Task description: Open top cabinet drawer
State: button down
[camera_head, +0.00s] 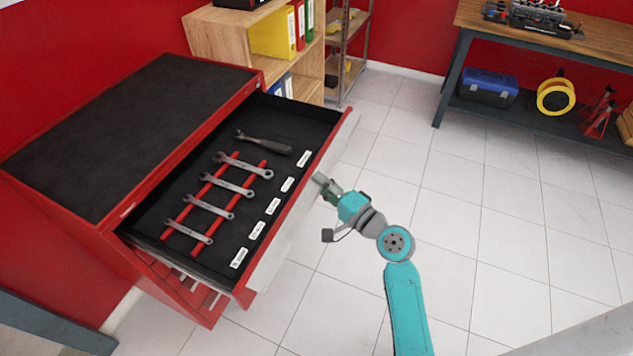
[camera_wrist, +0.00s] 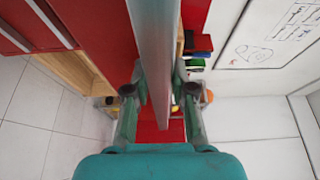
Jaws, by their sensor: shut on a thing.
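The red tool cabinet (camera_head: 130,213) with a black top stands at the left in the head view. Its top drawer (camera_head: 262,285) is pulled well out. Inside the drawer several wrenches (camera_head: 228,186) lie across red rails, with a ratchet-like tool (camera_head: 263,143) at the far end and white labels along the front. My gripper (camera_head: 318,180) is at the drawer's front edge, toward its far end. In the wrist view my gripper (camera_wrist: 161,93) has a finger on each side of the long grey drawer edge (camera_wrist: 152,50) and is shut on it.
A wooden shelf (camera_head: 218,45) with binders stands behind the cabinet. A workbench (camera_head: 440,75) with a blue toolbox (camera_head: 488,86) and a yellow reel (camera_head: 555,97) below is at the upper right. The tiled floor (camera_head: 480,200) between is clear.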

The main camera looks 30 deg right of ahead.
jog(key=shift+f, duration=0.45)
jog(key=c, duration=1.1)
grip_release()
jog(key=shift+c, duration=0.2)
jog(key=shift+o, duration=0.5)
jog(key=shift+r, duration=0.15)
jog(key=v, duration=1.2)
